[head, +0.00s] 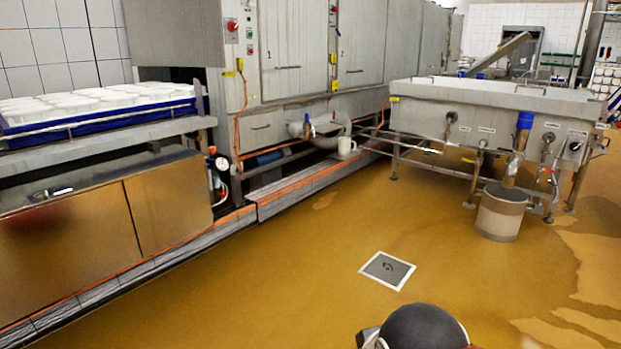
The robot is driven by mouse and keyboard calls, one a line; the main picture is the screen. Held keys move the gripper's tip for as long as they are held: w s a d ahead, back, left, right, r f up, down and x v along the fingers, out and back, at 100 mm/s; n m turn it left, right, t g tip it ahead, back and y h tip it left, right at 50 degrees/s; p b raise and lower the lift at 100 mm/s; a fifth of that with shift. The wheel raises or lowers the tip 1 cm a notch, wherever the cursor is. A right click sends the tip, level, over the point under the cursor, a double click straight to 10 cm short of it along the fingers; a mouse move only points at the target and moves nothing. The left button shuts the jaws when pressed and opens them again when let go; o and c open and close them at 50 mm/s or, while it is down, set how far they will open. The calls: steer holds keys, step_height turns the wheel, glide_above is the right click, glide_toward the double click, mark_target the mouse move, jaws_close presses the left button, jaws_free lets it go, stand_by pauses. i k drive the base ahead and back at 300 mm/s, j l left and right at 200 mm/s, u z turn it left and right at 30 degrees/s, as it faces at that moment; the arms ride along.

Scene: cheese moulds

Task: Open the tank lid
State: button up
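A large stainless steel tank (470,118) on legs stands at the right. Its flat top (500,92) shows low metal edges, but I cannot tell a separate lid or whether one is open. Its front side carries several valves, including one with a blue handle (525,120). A dark rounded part of my own body shows at the bottom edge. My gripper is not in view.
A cylindrical bucket (501,214) stands on the floor under the tank's front valve. A floor drain (387,270) lies in the open, wet yellow floor. Steel cabinets (295,50) and a counter with white moulds in a blue tray (100,125) line the left.

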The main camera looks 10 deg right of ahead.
mark_target(582, 104)
steer(key=i+l+z, duration=0.95)
steer(key=i+z, duration=0.5)
steer(key=i, duration=2.85)
steer(key=i+l+u, duration=0.15)
steer(key=i, duration=0.3)
steer(key=i+l, duration=0.1)
steer(key=i, duration=0.35)
steer(key=u, duration=0.05)
